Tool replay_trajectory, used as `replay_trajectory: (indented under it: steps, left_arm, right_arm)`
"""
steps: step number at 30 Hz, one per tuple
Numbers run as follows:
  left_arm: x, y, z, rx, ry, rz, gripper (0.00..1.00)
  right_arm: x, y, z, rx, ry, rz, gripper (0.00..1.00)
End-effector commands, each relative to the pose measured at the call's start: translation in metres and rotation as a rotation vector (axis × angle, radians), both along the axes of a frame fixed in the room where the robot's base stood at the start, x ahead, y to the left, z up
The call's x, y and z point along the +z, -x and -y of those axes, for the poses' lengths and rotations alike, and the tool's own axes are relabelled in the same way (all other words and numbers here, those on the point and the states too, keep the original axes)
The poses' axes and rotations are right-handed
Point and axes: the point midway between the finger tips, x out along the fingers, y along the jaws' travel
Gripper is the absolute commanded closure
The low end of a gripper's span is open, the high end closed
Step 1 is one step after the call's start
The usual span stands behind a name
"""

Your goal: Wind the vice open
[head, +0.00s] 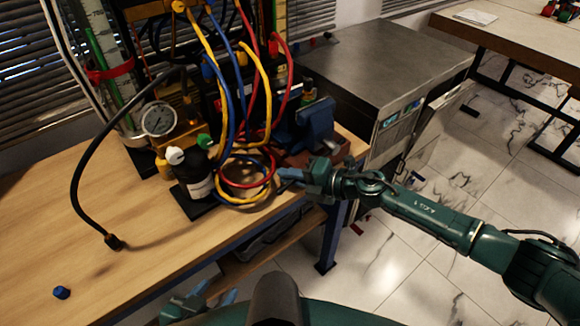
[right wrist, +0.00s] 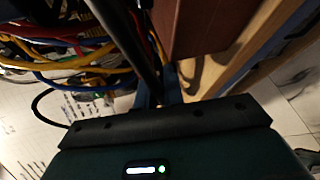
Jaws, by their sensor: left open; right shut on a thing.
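The blue vice (head: 315,122) stands on a red-brown block (head: 330,152) at the right end of the wooden bench. My right gripper (head: 284,174) reaches in from the right, at the bench edge just below the vice. It is shut on a dark bar (right wrist: 135,50), which looks like the vice handle. The right wrist view shows this bar running down to the blue fingers (right wrist: 152,98). In the head view the gripper and cables hide the handle, and the jaw gap is hard to make out. My left gripper (head: 215,292) is open and empty, low in front of the bench.
Yellow, blue and red cables (head: 240,185) loop close beside my right gripper. A black bottle (head: 192,178) and a dial gauge (head: 158,118) stand left of them. A small blue cap (head: 61,292) lies on the bench's clear left part. A grey metal cabinet (head: 385,60) stands behind.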

Motion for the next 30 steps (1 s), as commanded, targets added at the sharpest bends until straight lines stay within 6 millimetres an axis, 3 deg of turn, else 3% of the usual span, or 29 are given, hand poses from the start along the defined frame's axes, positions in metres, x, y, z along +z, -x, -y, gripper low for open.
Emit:
replay_trajectory:
  steps: [16, 17, 24, 30]
  left_arm:
    - [-0.0006, -0.0002, 0.0012, 0.013, 0.008, -0.009, 0.50]
    - [-0.0005, -0.0003, 0.0013, 0.012, 0.008, -0.009, 0.50]
    - [0.0006, -0.0007, 0.0015, 0.009, 0.007, -0.006, 0.50]
    - [0.0013, -0.0008, 0.0017, 0.008, 0.008, -0.005, 0.50]
  right_arm:
    - [0.0017, -0.0051, -0.0011, -0.008, 0.019, 0.030, 1.00]
    - [0.0019, -0.0051, -0.0012, -0.008, 0.019, 0.030, 0.89]
    - [-0.0001, -0.0034, -0.0005, -0.005, 0.022, 0.027, 0.70]
    - [-0.0014, -0.0025, 0.0000, -0.003, 0.023, 0.024, 0.68]
